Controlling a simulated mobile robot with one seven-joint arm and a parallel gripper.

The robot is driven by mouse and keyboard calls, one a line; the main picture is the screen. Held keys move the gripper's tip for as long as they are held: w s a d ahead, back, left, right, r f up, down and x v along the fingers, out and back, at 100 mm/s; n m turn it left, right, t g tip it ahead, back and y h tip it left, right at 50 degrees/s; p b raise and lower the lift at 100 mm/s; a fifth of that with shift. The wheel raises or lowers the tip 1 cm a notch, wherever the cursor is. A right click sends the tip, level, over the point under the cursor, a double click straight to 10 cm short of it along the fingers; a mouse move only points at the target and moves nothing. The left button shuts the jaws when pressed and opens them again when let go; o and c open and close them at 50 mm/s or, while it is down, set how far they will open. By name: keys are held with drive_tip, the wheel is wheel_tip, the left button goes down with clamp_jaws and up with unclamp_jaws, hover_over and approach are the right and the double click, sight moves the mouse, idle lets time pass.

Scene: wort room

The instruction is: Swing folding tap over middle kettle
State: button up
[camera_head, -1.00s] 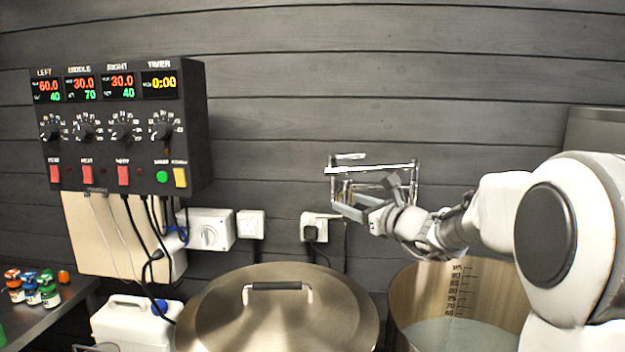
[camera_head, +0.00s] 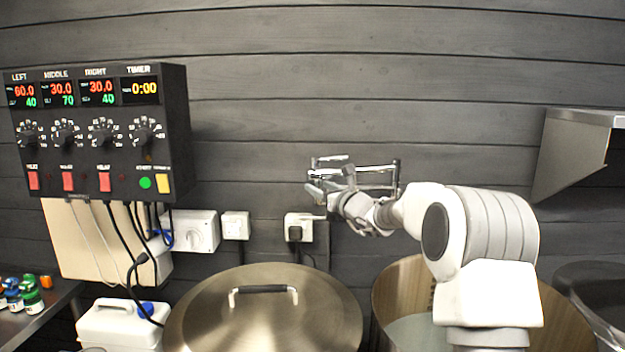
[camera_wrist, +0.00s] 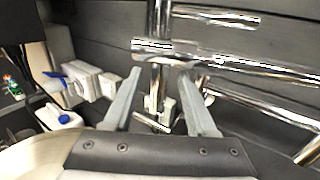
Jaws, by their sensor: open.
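The chrome folding tap (camera_head: 375,165) is on the dark plank wall, its arms folded across each other, above and behind the kettles. In the wrist view its shiny pipes (camera_wrist: 235,65) cross the upper right, and an upright pipe (camera_wrist: 155,90) shows between my fingers. My gripper (camera_head: 330,187) is at the left end of the tap. In the wrist view my gripper (camera_wrist: 160,74) is open, one finger on each side of the upright pipe; I cannot tell whether they touch it. The middle kettle (camera_head: 398,285) is open, with pale liquid inside, partly hidden by my arm.
A lidded kettle (camera_head: 215,312) stands left of the middle one, and another kettle (camera_head: 598,278) is at the right edge. A control box (camera_head: 100,125), sockets (camera_head: 235,226) and cables are on the wall. A white jug (camera_head: 115,325) stands lower left. A metal shelf (camera_head: 575,150) juts out at right.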

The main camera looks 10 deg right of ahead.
drive_tip(key=shift+p+x, duration=0.7)
drive_tip(key=shift+x, duration=1.75)
clamp_jaws()
